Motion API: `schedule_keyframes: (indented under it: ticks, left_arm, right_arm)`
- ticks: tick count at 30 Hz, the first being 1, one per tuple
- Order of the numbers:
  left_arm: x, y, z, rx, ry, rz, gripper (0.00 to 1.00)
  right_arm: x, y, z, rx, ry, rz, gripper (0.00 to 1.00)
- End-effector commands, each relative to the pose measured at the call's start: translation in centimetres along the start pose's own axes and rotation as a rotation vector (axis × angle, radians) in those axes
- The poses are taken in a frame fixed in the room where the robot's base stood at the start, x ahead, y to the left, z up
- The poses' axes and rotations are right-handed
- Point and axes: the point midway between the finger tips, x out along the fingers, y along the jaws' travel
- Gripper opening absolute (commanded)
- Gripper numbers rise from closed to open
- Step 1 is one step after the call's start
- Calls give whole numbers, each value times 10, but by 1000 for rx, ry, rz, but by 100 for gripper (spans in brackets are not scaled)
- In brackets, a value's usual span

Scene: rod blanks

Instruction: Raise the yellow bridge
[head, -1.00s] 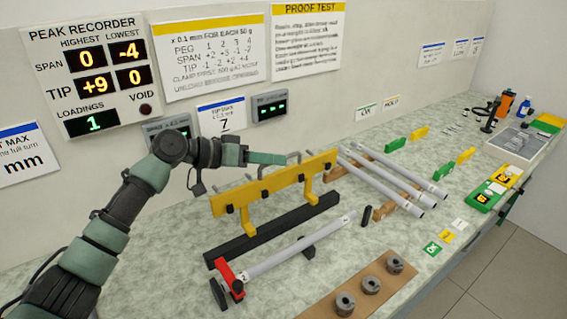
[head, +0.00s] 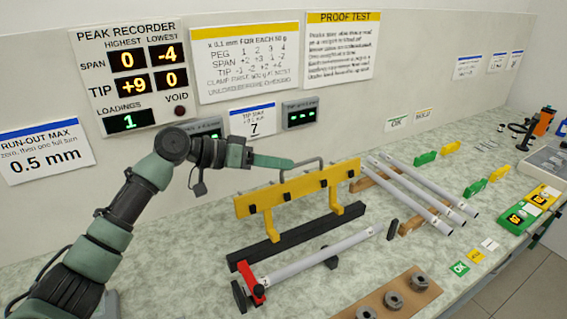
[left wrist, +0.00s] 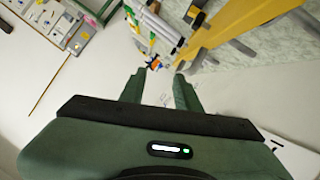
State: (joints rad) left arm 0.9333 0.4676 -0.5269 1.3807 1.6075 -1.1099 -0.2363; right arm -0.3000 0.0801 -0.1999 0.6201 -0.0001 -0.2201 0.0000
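The yellow bridge (head: 290,191) is a long yellow bar with black clips, on two legs that reach down to a black bar (head: 285,241) on the bench. A grey loop handle (head: 321,165) stands on its top edge. My left gripper (head: 291,164) is at this handle, coming from the left. In the left wrist view my left gripper (left wrist: 158,88) has its fingers well apart, with nothing clearly between them. The bridge also shows there (left wrist: 245,22), at upper right. Whether a finger touches the handle I cannot tell. My right gripper is out of view.
A grey rod (head: 320,254) with a red clamp (head: 253,287) lies in front of the bridge. Several rods (head: 418,190) rest on wooden supports to the right. Metal weights (head: 393,299) sit on a brown board in front. The peak recorder (head: 130,75) hangs behind.

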Motion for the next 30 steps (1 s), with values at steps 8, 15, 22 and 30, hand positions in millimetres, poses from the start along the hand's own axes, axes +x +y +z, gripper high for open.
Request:
schedule_keyframes:
  ticks: [8,15,22,30]
  left_arm:
    - [-21,-1,0,0,0,0,32]
    - [-37,-1,0,0,0,-1,32]
    - [-53,-2,-1,0,1,-1,32]
    - [-65,-2,0,0,-1,0,32]
  right_arm:
    - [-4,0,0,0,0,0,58]
    - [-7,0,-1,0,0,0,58]
    - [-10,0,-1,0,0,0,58]
    - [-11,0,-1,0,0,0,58]
